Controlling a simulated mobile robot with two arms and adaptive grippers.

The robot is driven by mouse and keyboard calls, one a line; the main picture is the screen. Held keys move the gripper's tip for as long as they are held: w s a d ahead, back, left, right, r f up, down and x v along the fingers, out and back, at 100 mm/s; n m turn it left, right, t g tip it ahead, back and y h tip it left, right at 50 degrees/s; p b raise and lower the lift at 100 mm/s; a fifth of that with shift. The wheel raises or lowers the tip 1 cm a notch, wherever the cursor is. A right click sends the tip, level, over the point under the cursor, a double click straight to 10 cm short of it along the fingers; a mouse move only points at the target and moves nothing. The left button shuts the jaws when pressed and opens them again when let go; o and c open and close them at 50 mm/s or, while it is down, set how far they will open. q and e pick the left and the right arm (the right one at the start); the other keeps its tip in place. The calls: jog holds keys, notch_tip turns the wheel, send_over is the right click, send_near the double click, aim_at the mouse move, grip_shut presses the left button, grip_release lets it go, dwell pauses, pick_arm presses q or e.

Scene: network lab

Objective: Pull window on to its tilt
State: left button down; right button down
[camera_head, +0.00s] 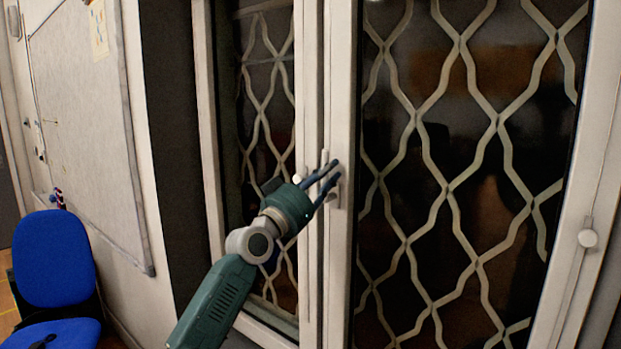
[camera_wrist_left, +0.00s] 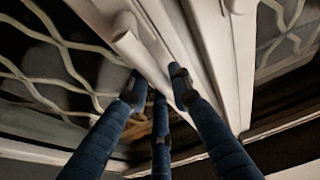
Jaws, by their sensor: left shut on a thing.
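The window (camera_head: 340,90) has white frames and dark panes with a pale wavy lattice. Its handle (camera_head: 335,192) is on the upright frame between the left and right panes, partly hidden by my fingers. My left gripper (camera_head: 331,176) reaches in from the lower left and is shut on the handle. In the left wrist view the blue fingers of my left gripper (camera_wrist_left: 158,85) close around the pale handle (camera_wrist_left: 128,42), against the white window frame (camera_wrist_left: 215,60). I cannot tell whether the sash stands tilted. My right gripper is in neither view.
A blue chair (camera_head: 52,262) stands at the lower left. A whiteboard (camera_head: 85,130) hangs on the left wall. Another handle (camera_head: 587,238) is on the frame at the far right.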

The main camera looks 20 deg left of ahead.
pick_arm(q)
jog(key=s+a+r+p, duration=0.1)
jog(key=s+a+p, duration=0.1)
jog(key=s, duration=0.5)
jog(key=shift+a+p, duration=0.35)
jog(key=shift+a, duration=0.3)
jog(key=c, duration=1.4)
grip_release()
jog(key=shift+s, duration=0.1)
jog(key=shift+o, duration=0.2)
jog(key=shift+f, duration=0.35)
jog(key=shift+f, duration=0.1)
jog(key=s+a, duration=0.3)
jog(key=s, duration=0.6)
jog(key=shift+s+a+p, duration=0.15)
jog(key=shift+p, duration=0.15)
